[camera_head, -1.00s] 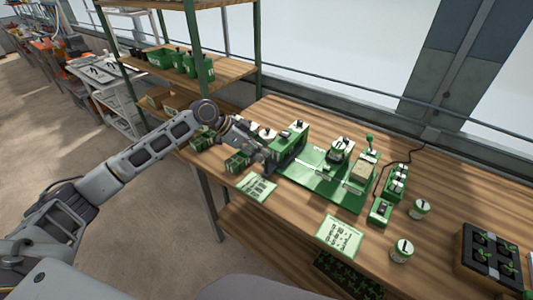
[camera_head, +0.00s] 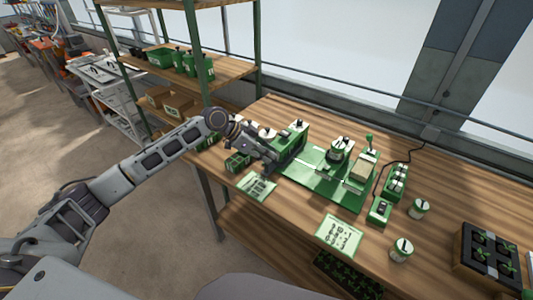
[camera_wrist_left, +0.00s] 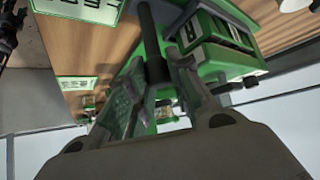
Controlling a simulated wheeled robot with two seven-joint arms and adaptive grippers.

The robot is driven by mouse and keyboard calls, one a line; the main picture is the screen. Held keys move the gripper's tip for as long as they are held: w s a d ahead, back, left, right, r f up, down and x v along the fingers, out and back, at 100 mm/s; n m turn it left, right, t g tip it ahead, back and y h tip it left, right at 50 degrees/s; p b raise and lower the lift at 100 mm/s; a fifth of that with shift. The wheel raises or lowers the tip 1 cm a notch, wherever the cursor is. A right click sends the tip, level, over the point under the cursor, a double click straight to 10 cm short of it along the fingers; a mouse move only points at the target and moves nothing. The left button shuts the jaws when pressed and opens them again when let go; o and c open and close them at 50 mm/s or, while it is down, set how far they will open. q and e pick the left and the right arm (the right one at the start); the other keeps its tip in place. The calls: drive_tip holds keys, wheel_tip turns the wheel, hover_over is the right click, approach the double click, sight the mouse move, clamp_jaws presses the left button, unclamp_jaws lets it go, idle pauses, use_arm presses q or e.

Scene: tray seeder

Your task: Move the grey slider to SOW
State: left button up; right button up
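The green tray seeder (camera_head: 322,176) stands on the wooden bench, with a taller green block (camera_head: 296,136) at its left end. My left gripper (camera_head: 284,160) is at the front of that block, low beside the seeder's left end. In the left wrist view its two fingers (camera_wrist_left: 153,82) stand apart. A dark grey bar (camera_wrist_left: 152,45), possibly the slider, shows between and beyond the fingertips; I cannot tell whether they touch it. Green housing with a dark-slotted panel (camera_wrist_left: 215,35) is close on the right. No SOW lettering is readable. My right gripper is out of view.
A printed card (camera_head: 257,187) lies in front of the gripper, and another card (camera_head: 339,235) lies further right. Two labelled pots (camera_head: 419,208), a green switch box (camera_head: 380,211) and a black seedling tray (camera_head: 489,257) occupy the right. Green shelving (camera_head: 195,60) stands behind left.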

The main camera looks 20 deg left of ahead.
use_arm(q)
clamp_jaws()
drive_tip(key=shift+s+d, duration=0.2)
drive_tip(key=shift+d, duration=0.2)
drive_tip(key=s+d+p, duration=0.3)
drive_tip(key=d+p, duration=0.1)
drive_tip(key=d, duration=0.5)
drive_tip(key=s+d+p, duration=0.3)
drive_tip(key=d+p, duration=0.1)
drive_tip(key=d, duration=0.5)
drive_tip(key=shift+s, duration=0.2)
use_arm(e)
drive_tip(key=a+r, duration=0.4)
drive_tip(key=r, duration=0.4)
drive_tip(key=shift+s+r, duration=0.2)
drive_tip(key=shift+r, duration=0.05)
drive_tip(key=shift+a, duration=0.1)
